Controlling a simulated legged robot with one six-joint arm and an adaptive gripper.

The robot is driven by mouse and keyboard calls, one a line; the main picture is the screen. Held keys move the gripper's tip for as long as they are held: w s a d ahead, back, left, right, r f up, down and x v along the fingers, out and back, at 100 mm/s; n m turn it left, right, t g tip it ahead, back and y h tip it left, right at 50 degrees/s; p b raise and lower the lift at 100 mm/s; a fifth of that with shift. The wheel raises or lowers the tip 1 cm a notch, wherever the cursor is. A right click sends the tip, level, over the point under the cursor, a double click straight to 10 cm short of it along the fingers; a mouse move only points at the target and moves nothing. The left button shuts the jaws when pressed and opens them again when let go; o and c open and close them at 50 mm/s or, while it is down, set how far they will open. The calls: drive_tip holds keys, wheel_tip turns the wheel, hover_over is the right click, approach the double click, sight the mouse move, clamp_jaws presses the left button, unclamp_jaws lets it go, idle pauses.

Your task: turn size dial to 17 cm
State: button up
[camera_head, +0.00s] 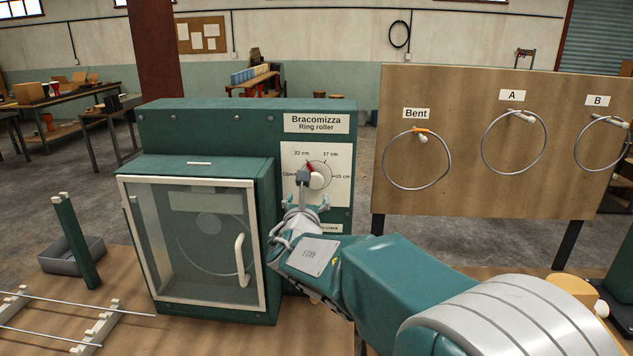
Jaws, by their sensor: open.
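The size dial (320,178) is a pale round knob on the white panel (338,204) of the green Bracomizza ring roller (215,128). Its red pointer (311,168) tilts up and left, toward the "22 cm" mark. The "17 cm" mark (330,154) is at the upper right of the dial, "15 cm" at the right, and "Open" at the left. My gripper (304,186) is open in front of the panel and overlaps the dial's left and lower side. I cannot tell whether it touches the knob. My gripper hides the lower panel and part of its lower label.
A glass-doored cabinet (266,190) with a white handle stands left of the panel, a ring inside. A wooden board (465,190) with rings labelled Bent, A and B stands at right. Rods on a white rack (95,330) lie at lower left.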

sight(315, 184)
drive_tip(key=w, duration=0.2)
drive_tip(key=w+d, duration=0.1)
drive_tip(key=w, duration=0.4)
drive_tip(key=shift+w+d, duration=0.1)
drive_tip(key=shift+d, duration=0.3)
drive_tip(key=shift+w, duration=0.45)
drive_tip(key=shift+a, duration=0.6)
drive_tip(key=shift+d+r, duration=0.1)
drive_tip(key=shift+d, duration=0.1)
drive_tip(key=c, duration=1)
drive_tip(key=shift+d, duration=0.15)
drive_tip(key=shift+c, duration=0.7)
